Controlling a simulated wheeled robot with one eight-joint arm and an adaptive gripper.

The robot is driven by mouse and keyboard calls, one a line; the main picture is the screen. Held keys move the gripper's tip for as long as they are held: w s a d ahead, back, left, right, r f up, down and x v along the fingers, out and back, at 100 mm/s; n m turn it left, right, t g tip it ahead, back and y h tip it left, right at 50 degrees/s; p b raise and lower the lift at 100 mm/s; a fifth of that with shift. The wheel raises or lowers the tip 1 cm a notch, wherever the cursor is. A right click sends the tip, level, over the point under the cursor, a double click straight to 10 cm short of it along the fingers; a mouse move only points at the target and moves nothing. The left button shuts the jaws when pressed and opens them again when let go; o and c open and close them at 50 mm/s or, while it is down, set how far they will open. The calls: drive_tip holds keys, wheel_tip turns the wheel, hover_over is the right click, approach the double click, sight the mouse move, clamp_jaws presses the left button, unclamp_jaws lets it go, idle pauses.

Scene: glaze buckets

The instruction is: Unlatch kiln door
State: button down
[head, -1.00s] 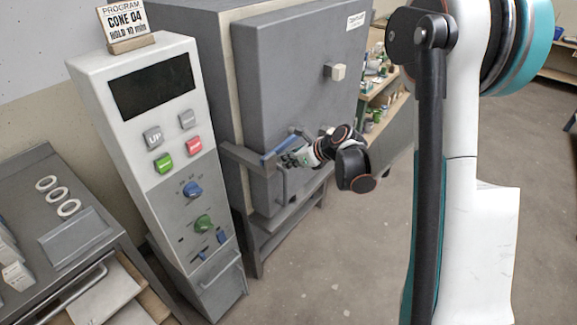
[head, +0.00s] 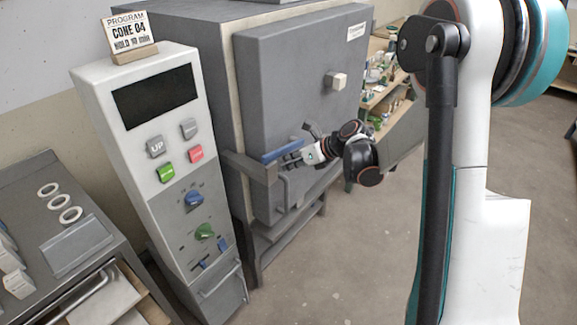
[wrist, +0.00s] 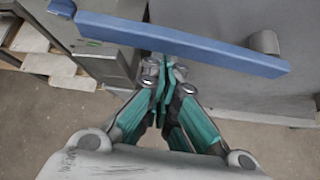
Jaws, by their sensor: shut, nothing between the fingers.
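The kiln door (head: 290,85) is a large grey panel and looks shut. A blue latch bar (head: 282,152) lies nearly level across its lower left part, near a grey bracket (head: 250,167) at the door's left edge. The bar also crosses the top of the wrist view (wrist: 190,42), with a round grey pivot (wrist: 264,42) near its right end. My gripper (head: 293,159) is at the bar, just below it in the head view. In the wrist view its teal fingers (wrist: 167,76) are together and empty, tips at the bar's lower edge. I cannot tell whether they touch it.
A white and grey control panel (head: 150,140) with buttons and knobs stands left of the kiln. A grey cart (head: 25,195) with white rings is at far left. Shelves (head: 385,95) stand behind right. The floor at right is clear.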

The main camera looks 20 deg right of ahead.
drive_tip(key=w+d+r+m+g+y+p, duration=0.1)
drive_tip(key=w+d+r+m+y+p, duration=0.1)
drive_tip(key=w+d+r, duration=0.4)
drive_tip(key=shift+w+d+r+m+g+y, duration=0.15)
drive_tip(key=shift+d+r+m+g+y, duration=0.4)
drive_tip(key=shift+d+r, duration=1.25)
drive_tip(key=shift+w+a+r+t, duration=0.1)
drive_tip(key=shift+a+r+t, duration=0.25)
drive_tip(key=shift+r, duration=0.2)
